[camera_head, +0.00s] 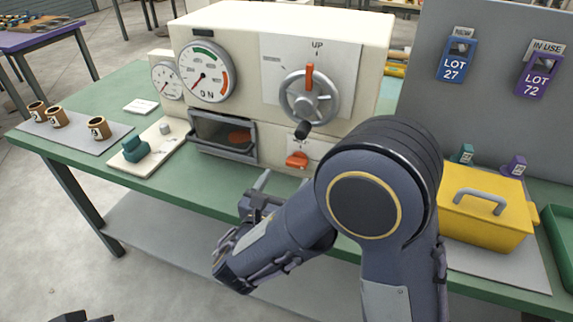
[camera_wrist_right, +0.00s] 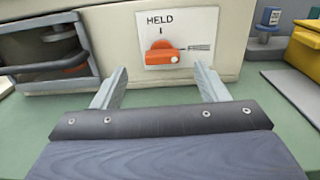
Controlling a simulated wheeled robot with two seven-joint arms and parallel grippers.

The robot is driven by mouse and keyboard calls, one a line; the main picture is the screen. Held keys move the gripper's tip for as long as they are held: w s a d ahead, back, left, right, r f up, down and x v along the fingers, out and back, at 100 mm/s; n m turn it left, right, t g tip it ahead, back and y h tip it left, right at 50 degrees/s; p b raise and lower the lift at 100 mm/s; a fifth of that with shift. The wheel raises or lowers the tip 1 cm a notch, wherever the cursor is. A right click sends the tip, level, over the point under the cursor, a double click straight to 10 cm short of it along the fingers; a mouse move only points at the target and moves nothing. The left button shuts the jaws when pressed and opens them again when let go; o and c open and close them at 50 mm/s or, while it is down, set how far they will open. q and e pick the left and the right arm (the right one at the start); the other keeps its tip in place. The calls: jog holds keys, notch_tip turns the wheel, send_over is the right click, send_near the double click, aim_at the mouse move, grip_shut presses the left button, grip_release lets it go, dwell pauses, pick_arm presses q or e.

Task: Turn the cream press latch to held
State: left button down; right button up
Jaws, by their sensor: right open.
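The cream press (camera_head: 245,30) stands on the green bench. Its latch is an orange knob (camera_head: 297,160) low on the front, on a white plate. In the right wrist view the latch (camera_wrist_right: 166,57) shows below the word HELD and a short mark; its bar lies nearly level, with its end toward a grey mark on the right. My right gripper (camera_wrist_right: 160,78) is open and empty, its fingers apart on either side of the latch in that view, short of the panel. In the head view the right gripper (camera_head: 264,190) is partly hidden by my own arm.
A handwheel (camera_head: 309,97) with a dark handle juts out above the latch. An open-fronted drawer (camera_head: 223,137) is left of it. A yellow lidded box (camera_head: 485,222) stands to the right. A dark shape (camera_head: 75,317) at the bottom left edge is barely in view.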

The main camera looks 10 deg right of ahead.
aim_at(299, 157)
jog(key=x, duration=0.6)
jog(key=shift+w+d, duration=0.15)
jog(key=shift+d, duration=0.1)
jog(key=c, duration=1)
